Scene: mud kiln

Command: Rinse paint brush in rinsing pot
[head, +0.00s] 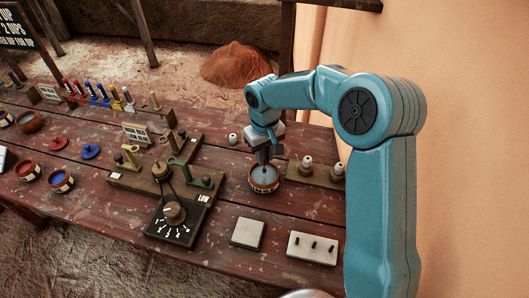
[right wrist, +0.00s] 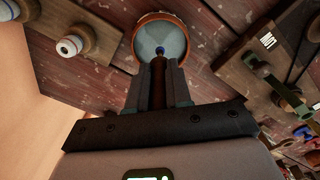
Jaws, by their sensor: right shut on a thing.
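The rinsing pot (head: 264,189) is a round brown pot with pale grey-blue liquid inside, standing on the table right of centre in the head view. It also shows at the top of the right wrist view (right wrist: 179,40). My right gripper (head: 265,155) is directly over the pot, pointing down, and is shut on the paint brush (right wrist: 158,80). The brush has a brown handle and a blue tip, which lies over the pot's opening in the wrist view. Whether the tip touches the liquid I cannot tell. My left gripper is out of view.
A wooden block with white-topped pegs (head: 316,174) stands right of the pot. A dial board (head: 178,218) with levers is to the left. Paint pots (head: 61,181) and coloured stamps are farther left. Two pale tiles (head: 247,233) lie in front. A wall borders the right.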

